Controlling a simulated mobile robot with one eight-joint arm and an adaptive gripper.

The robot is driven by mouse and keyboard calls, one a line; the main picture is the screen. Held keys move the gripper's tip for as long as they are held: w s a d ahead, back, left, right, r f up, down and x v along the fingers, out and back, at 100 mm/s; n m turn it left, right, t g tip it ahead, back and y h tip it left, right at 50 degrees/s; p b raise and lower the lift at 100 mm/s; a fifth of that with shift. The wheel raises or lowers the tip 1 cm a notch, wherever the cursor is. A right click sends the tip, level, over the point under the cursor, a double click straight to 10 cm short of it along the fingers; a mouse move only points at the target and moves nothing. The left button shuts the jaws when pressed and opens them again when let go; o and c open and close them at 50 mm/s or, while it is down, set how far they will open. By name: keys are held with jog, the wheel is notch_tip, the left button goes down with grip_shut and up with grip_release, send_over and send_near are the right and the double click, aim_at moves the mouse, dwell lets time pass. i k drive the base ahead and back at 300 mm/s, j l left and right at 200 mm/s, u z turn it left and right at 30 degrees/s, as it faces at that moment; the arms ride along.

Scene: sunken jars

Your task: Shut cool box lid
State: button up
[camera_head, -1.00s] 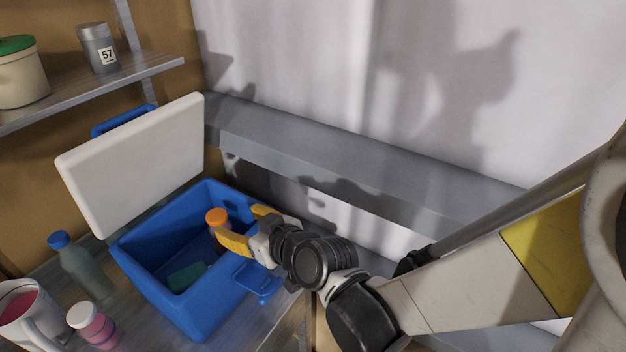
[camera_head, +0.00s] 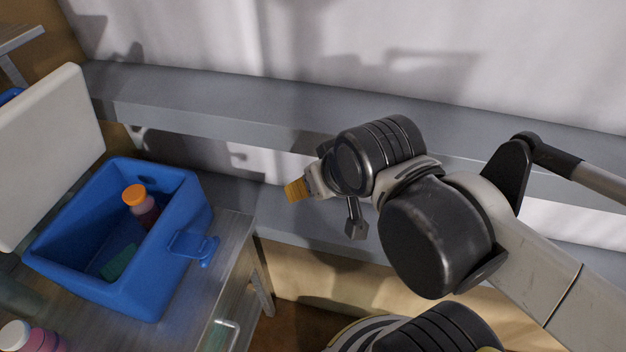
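The blue cool box (camera_head: 145,277) stands open on a metal table at the left. Its white lid (camera_head: 48,150) is raised upright at the box's far left side, cut off by the picture's left edge. A blue latch (camera_head: 193,246) sticks out from the box's right side. Inside lie a bottle with an orange cap (camera_head: 135,196) and a green item (camera_head: 119,262). My gripper (camera_head: 294,190) is to the right of the box, apart from it, in front of the grey ledge. One yellow finger shows; the rest is hidden, so I cannot tell its opening.
The metal table (camera_head: 233,250) ends just right of the box. A pink jar with a white cap (camera_head: 30,338) stands at the lower left. A grey ledge (camera_head: 250,110) runs along the wall behind. A shelf edge (camera_head: 18,38) shows at upper left.

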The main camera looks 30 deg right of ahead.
aim_at(51, 135)
jog(key=j+u, duration=0.15)
jog(key=u, duration=1)
